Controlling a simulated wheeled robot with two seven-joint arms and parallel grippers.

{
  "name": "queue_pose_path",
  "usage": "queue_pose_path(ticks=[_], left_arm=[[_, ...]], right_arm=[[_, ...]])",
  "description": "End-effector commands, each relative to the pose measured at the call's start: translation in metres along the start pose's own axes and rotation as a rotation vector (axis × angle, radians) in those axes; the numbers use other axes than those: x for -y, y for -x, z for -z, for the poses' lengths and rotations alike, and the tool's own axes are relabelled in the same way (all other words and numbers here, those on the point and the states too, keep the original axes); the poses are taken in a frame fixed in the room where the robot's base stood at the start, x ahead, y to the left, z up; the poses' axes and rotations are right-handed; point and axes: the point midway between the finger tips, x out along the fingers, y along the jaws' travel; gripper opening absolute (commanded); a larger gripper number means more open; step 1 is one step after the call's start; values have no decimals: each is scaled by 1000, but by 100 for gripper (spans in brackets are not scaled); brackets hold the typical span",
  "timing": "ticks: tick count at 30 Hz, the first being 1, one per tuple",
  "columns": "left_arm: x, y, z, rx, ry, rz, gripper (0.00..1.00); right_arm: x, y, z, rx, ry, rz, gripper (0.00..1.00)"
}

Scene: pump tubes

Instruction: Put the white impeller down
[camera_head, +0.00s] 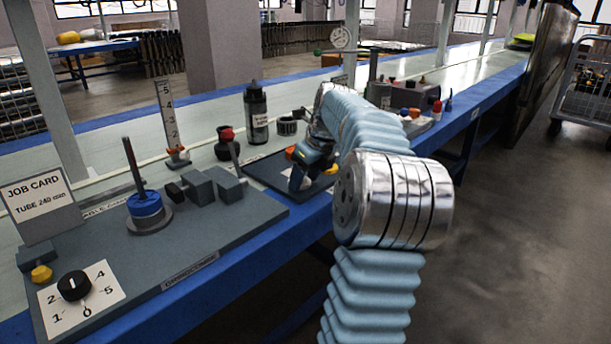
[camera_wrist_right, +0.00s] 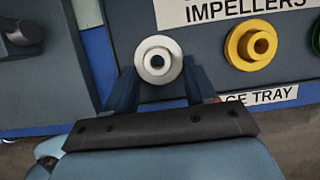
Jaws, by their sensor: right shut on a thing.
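The white impeller (camera_wrist_right: 159,61), a round ring with a dark centre hole, sits between the fingers of my right gripper (camera_wrist_right: 159,76) in the right wrist view. The gripper is shut on it. The impeller is over the left part of the dark tray (camera_wrist_right: 212,84); I cannot tell whether it touches the tray. In the head view my right gripper (camera_head: 298,178) is low over the dark tray on the bench, and the impeller cannot be made out clearly there. My left gripper is not in view.
A yellow impeller (camera_wrist_right: 251,45) lies to the right of the white one, with a green one (camera_wrist_right: 317,40) at the picture edge. Left of the tray are grey blocks (camera_head: 205,187) and a blue-collared post (camera_head: 145,204). A dark bottle (camera_head: 256,114) stands behind.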

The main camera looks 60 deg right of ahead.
Motion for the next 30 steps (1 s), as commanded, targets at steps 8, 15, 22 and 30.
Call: queue_pose_path(ticks=[8, 15, 22, 30], left_arm=[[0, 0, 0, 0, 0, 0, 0], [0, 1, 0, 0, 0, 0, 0], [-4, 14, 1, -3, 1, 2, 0], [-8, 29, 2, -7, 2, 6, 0]], right_arm=[[0, -1, 0, 0, 0, 0, 81], [0, 3, -1, 0, 0, 0, 81], [0, 44, -3, 3, 1, 1, 81], [0, 102, -3, 2, 0, 1, 81]])
